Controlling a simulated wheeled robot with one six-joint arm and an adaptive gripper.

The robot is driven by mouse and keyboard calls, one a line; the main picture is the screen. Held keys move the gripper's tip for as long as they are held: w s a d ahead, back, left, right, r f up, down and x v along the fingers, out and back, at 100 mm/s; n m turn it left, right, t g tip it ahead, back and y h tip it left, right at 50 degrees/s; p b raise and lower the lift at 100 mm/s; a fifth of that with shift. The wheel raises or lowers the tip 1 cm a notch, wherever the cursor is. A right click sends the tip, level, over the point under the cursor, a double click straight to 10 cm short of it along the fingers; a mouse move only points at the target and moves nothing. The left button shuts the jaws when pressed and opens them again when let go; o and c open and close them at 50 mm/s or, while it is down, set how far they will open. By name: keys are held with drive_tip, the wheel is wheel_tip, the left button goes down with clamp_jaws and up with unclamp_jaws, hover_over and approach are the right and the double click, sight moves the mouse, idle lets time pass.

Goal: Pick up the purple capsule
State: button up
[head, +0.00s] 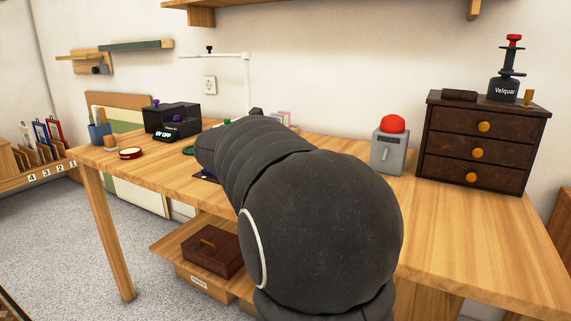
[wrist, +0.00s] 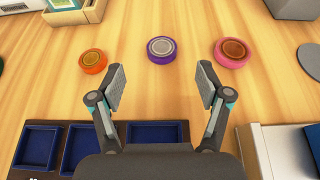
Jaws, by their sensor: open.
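The purple capsule (wrist: 162,49) is a low round disc with a silvery top, lying flat on the wooden table in the wrist view. It lies between an orange capsule (wrist: 93,61) on the left and a pink capsule (wrist: 232,53) with an orange-brown centre on the right. My gripper (wrist: 160,88) is open and empty. Its fingertips are apart on either side of the purple capsule's line, and the capsule shows just beyond them, not between them. In the head view my arm hides the gripper and the capsules.
A dark tray with blue compartments (wrist: 82,148) is below the gripper in the wrist view. A white box-like thing (wrist: 285,150) is at lower right. In the head view, a grey box with a red dome (head: 390,150) and a dark drawer cabinet (head: 475,145) stand right of my arm.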

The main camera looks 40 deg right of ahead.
drive_tip(key=shift+x, duration=3.9)
drive_tip(key=shift+s+f, duration=0.1)
drive_tip(key=shift+s, duration=0.05)
drive_tip(key=c, duration=1.2)
